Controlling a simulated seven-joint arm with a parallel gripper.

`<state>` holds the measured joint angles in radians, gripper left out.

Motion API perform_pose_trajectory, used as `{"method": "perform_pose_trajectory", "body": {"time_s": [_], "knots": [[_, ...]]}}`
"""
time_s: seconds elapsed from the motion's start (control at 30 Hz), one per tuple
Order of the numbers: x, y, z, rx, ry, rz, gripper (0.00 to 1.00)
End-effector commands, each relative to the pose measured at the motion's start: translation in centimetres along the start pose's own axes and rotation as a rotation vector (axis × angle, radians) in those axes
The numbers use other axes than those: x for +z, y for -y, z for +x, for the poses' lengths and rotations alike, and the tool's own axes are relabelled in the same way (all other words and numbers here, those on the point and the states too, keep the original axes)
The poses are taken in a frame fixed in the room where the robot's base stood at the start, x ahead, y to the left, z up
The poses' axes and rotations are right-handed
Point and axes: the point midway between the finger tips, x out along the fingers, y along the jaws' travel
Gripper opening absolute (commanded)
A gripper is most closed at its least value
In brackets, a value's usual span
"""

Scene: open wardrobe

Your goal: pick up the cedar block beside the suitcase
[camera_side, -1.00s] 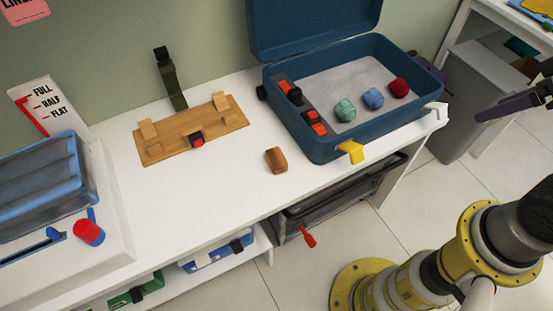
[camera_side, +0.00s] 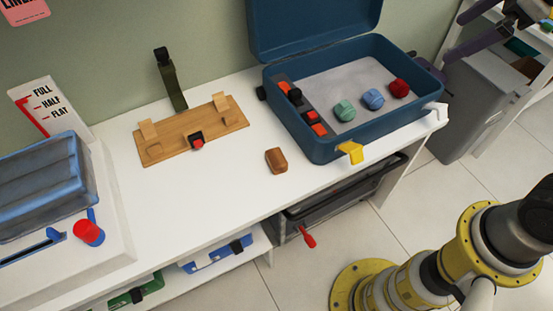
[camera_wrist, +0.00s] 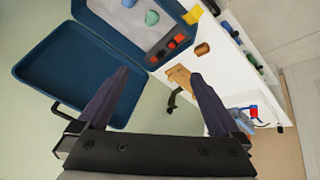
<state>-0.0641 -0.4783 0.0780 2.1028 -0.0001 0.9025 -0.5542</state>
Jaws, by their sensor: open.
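The cedar block (camera_side: 276,160) is a small brown block lying on the white table, just left of the suitcase, apart from it. It also shows in the wrist view (camera_wrist: 203,48). The blue suitcase (camera_side: 318,144) stands open on the table with its lid up. In the wrist view, my gripper (camera_wrist: 159,80) has its two dark fingers spread wide with nothing between them. It is high above the scene and well away from the block. In the side view, part of my arm end shows at the top right edge.
A wooden board (camera_side: 160,149) with a red-and-black piece lies left of the block. The suitcase holds rolled green, blue and red items. A yellow tag (camera_side: 351,152) hangs on its front rim. A blue press-like device (camera_side: 45,190) stands at far left. The table around the block is clear.

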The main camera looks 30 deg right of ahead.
Motion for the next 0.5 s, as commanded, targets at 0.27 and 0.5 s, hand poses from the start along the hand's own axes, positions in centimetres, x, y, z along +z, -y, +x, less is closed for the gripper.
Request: {"method": "perform_pose_trajectory", "body": {"time_s": [0.27, 0.5], "knots": [[-9.6, -0.9, 7.7, -0.111, 0.056, -0.342, 1.00], [-15.3, 2.4, 17.7, -0.226, 0.113, -0.587, 1.00]]}}
